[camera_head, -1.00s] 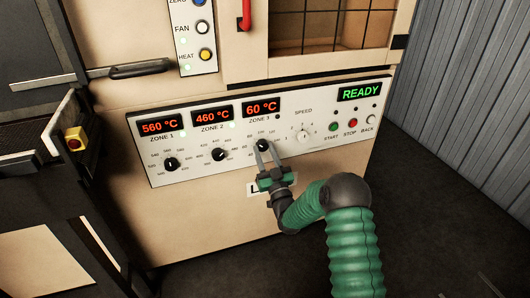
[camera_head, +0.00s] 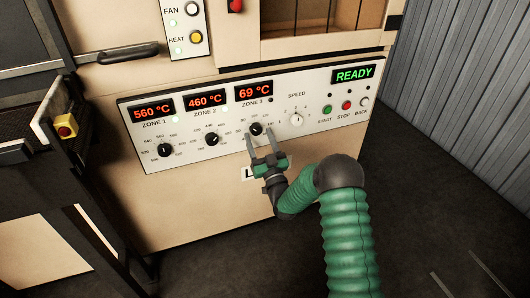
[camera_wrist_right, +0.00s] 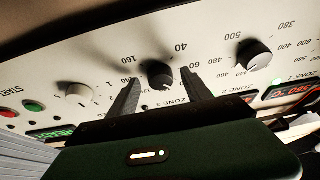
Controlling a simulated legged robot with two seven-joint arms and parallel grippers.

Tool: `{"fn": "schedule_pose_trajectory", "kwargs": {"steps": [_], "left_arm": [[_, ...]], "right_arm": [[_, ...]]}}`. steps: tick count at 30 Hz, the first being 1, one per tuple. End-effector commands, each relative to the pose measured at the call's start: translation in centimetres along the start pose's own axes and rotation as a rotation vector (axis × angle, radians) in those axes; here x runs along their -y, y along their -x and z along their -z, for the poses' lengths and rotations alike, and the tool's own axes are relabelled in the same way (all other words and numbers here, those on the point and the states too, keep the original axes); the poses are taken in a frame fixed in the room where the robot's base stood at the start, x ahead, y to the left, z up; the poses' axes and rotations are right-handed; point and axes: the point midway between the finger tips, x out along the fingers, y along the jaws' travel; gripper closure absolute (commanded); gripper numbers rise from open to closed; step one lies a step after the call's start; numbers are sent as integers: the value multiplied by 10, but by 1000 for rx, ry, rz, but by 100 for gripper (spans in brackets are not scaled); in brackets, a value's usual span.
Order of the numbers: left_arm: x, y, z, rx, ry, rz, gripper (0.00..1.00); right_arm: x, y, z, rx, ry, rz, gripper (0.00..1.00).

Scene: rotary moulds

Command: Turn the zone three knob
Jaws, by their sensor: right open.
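The zone three knob (camera_head: 256,129) is a small black knob on the white control panel, under a red display (camera_head: 254,89) reading 69 °C. My right gripper (camera_head: 263,135) is open, with its fingertips at the knob's lower edge in the head view. In the right wrist view the knob (camera_wrist_right: 157,74) shows between the two grey fingertips (camera_wrist_right: 160,72), with gaps on both sides. I cannot tell how far the fingers reach around it. The gripper holds nothing. My left gripper is not in view.
The zone two knob (camera_head: 212,139) and zone one knob (camera_head: 165,150) are to the left. The white speed knob (camera_head: 297,119) and the start (camera_head: 327,109), stop (camera_head: 346,105) and back (camera_head: 365,102) buttons are to the right. A black handle (camera_head: 127,52) juts out at upper left.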

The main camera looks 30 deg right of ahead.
Motion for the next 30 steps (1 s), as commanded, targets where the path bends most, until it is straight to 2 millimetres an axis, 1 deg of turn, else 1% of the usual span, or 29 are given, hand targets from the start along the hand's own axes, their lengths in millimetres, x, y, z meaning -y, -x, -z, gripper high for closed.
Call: {"fn": "schedule_pose_trajectory", "kwargs": {"steps": [2,5,9,12,15,16,17,21,30], "left_arm": [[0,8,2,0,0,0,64],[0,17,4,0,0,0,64],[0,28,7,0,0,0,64],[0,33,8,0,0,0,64],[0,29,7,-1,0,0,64],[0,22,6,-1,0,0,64],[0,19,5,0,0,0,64],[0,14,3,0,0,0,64],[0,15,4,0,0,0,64]], "right_arm": [[0,13,2,5,-1,-1,42],[0,39,2,8,-1,0,42],[0,82,2,9,-1,-1,42],[-1,113,0,10,-2,-2,42],[-2,140,-4,9,-4,-7,42],[-4,146,-8,11,-3,-10,42],[-5,150,-9,12,-3,-10,42],[-2,160,-5,7,-2,-5,42],[0,162,-2,3,0,0,42]]}}
